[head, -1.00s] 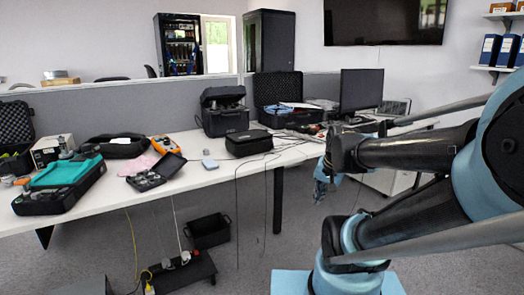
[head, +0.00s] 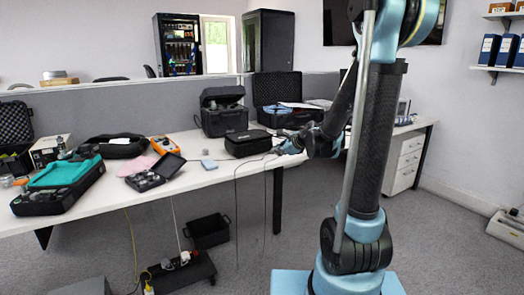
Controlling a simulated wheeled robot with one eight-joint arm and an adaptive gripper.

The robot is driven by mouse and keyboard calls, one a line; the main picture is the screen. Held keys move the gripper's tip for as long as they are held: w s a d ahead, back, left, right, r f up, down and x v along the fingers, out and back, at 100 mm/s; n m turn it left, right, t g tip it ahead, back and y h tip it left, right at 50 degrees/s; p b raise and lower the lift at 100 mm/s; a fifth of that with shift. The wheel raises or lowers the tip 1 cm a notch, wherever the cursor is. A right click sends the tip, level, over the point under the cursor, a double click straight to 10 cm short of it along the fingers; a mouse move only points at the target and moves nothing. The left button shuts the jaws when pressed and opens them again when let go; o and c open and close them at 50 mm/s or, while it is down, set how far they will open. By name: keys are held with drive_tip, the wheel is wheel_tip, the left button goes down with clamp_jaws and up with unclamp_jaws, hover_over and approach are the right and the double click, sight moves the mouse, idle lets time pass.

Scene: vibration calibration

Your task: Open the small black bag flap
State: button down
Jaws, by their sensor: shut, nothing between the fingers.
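The small black bag (head: 247,143) lies on the white table near its front edge, right of the table's middle. Its top looks closed. My gripper (head: 280,149) is just right of the bag, at about its height, pointing left toward it. It is small in the view and looks shut and empty. I cannot tell whether its tips touch the bag's right side.
Behind the bag stand a black hard case (head: 224,118) and an open foam-lined case (head: 277,92). Another black bag (head: 118,145) lies farther left. An open small case (head: 146,180) sits near the front edge. Thin cables hang below the bag.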

drive_tip(key=w+a+m, duration=0.1)
drive_tip(key=w+m, duration=0.1)
drive_tip(key=w, duration=0.1)
drive_tip(key=w+a+f+m+t, duration=0.1)
drive_tip(key=w+m, duration=0.2)
drive_tip(key=w+a+f+m+t+y, duration=0.1)
drive_tip(key=w+m, duration=0.1)
drive_tip(key=shift+w+a+m, duration=0.3)
drive_tip(key=shift+w+m, duration=0.1)
drive_tip(key=shift+x, duration=5)
drive_tip(key=shift+d+r, duration=0.1)
drive_tip(key=shift+r, duration=0.15)
